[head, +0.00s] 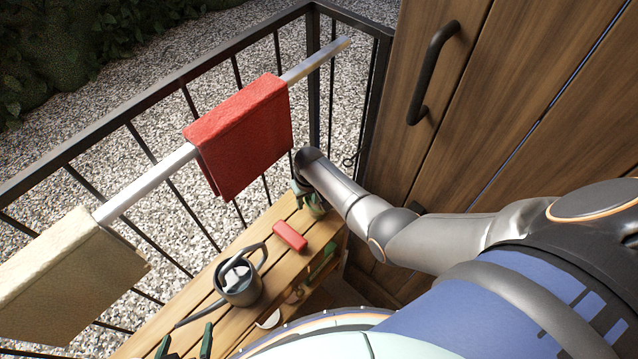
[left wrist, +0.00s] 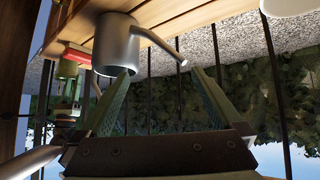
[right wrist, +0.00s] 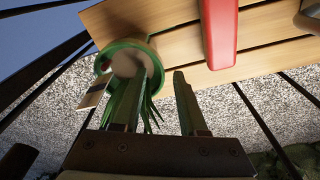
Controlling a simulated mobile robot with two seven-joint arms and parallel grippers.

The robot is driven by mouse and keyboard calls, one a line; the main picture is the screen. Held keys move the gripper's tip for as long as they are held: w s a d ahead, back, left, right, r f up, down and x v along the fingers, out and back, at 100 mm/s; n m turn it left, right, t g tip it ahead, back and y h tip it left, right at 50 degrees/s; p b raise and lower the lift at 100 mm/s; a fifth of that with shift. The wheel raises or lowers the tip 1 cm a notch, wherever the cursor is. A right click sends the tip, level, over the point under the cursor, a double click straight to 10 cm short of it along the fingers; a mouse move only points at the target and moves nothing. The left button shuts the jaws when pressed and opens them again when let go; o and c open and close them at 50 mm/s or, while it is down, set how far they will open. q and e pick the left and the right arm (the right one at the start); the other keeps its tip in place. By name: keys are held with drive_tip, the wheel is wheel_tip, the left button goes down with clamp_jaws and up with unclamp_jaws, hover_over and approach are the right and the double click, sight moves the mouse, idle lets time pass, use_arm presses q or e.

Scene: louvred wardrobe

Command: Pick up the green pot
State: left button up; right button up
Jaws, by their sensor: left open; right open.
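The green pot (right wrist: 133,46) has a round rim, with thin green leaves and a small tag beside it. It stands on the slatted wooden bench in the right wrist view. My right gripper (right wrist: 160,75) is open; one finger overlaps the pot and the other is to the right of it, so I cannot tell whether it touches. In the head view my right gripper (head: 308,200) is at the bench's far end and mostly hides the pot. My left gripper (head: 185,343) is open and empty at the bottom, near the grey watering can (head: 238,284).
A red block (head: 290,236) lies on the bench (head: 262,228) between the can and my right gripper. Above, a rail (head: 150,185) carries a red towel (head: 245,135) and a cream towel (head: 65,280). A black railing stands behind; the wooden wardrobe (head: 500,110) is at right.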

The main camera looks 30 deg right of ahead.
drive_tip(key=shift+f, duration=0.1)
clamp_jaws()
idle(0.3)
drive_tip(key=shift+w+a, duration=0.1)
idle(1.0)
